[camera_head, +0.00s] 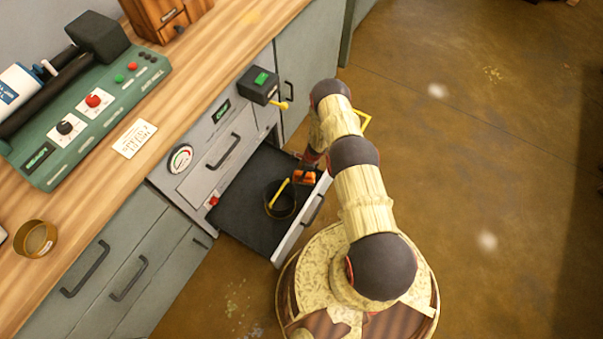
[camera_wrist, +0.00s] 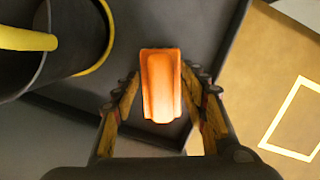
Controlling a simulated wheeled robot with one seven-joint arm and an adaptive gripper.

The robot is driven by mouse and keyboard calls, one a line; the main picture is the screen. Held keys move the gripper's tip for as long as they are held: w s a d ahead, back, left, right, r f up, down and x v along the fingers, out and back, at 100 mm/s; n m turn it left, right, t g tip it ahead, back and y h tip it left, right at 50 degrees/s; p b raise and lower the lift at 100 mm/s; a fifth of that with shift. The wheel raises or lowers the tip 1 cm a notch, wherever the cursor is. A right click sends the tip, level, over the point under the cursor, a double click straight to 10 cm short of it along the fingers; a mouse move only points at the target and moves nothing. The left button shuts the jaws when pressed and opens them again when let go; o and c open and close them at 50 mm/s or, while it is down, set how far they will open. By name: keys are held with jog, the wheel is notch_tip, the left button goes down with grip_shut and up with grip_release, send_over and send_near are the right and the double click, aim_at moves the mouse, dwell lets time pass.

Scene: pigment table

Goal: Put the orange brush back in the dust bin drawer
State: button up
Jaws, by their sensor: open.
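The orange brush (camera_wrist: 161,86) shows in the wrist view as a bright orange block between the two fingers of my gripper (camera_wrist: 163,82). The fingers stand apart on either side of it; a gap shows on the left, and the right finger is close to it. In the head view the orange brush (camera_head: 306,177) is a small patch below my gripper (camera_head: 309,166), at the right end of the open drawer (camera_head: 246,206). The brush appears over the dark drawer floor (camera_wrist: 190,30), near a corner; whether it touches the floor I cannot tell.
A black round container (camera_head: 279,208) with a yellow rim and yellow handle stands in the drawer, left of the brush; it also shows in the wrist view (camera_wrist: 70,45). The drawer front (camera_head: 291,243) stands near my base. A yellow lever (camera_head: 280,104) sticks out above the drawer. Open floor lies right.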

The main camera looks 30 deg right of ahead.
jog(key=p+v, duration=0.4)
jog(key=v, duration=0.7)
jog(key=shift+r, duration=0.35)
